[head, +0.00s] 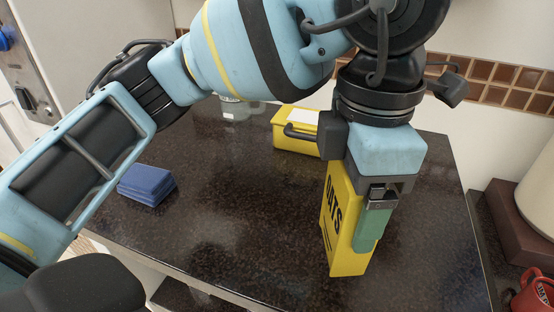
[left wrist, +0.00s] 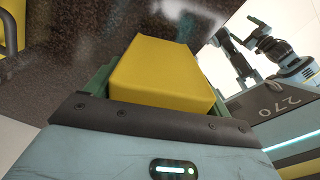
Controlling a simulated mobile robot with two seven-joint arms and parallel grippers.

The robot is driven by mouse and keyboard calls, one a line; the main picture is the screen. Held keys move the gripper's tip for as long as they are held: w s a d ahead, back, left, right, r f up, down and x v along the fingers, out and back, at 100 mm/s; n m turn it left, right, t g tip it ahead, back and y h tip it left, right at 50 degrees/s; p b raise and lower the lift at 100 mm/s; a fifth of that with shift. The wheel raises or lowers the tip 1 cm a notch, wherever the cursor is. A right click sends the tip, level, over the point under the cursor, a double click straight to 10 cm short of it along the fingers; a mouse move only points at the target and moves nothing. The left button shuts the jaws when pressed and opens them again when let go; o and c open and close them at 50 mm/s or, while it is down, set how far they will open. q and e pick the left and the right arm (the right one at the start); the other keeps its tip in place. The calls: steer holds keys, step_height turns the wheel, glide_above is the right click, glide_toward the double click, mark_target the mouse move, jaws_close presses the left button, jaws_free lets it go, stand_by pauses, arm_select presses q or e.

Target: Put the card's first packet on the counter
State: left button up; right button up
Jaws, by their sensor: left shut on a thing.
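A yellow packet marked "OATS" (head: 338,222) stands roughly upright over the right part of the dark counter (head: 240,225). My left gripper (head: 362,220) points down and is shut on this packet, with one green finger along its near right side. The far finger is hidden in the head view. In the left wrist view the packet (left wrist: 165,68) sits between the green fingers (left wrist: 160,85). I cannot tell whether its bottom touches the counter. No readable card shows. My right gripper does not show.
A yellow box (head: 294,142) with a white top patch stands at the back of the counter. A stack of blue pieces (head: 147,185) lies at the left. A red mug (head: 535,292) is off the counter at the right. The counter's middle and front are clear.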

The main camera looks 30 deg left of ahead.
arm_select(q)
steer(key=shift+s+a, duration=0.1)
steer(key=shift+a, duration=0.1)
steer(key=a+f, duration=0.2)
steer(key=a, duration=0.5)
steer(key=a+f, duration=0.3)
steer(key=a, duration=0.5)
steer(key=shift+a, duration=0.3)
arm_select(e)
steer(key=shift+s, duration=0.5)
arm_select(q)
steer(key=shift+f, duration=0.2)
steer(key=o, duration=1.2)
steer(key=shift+r, duration=0.1)
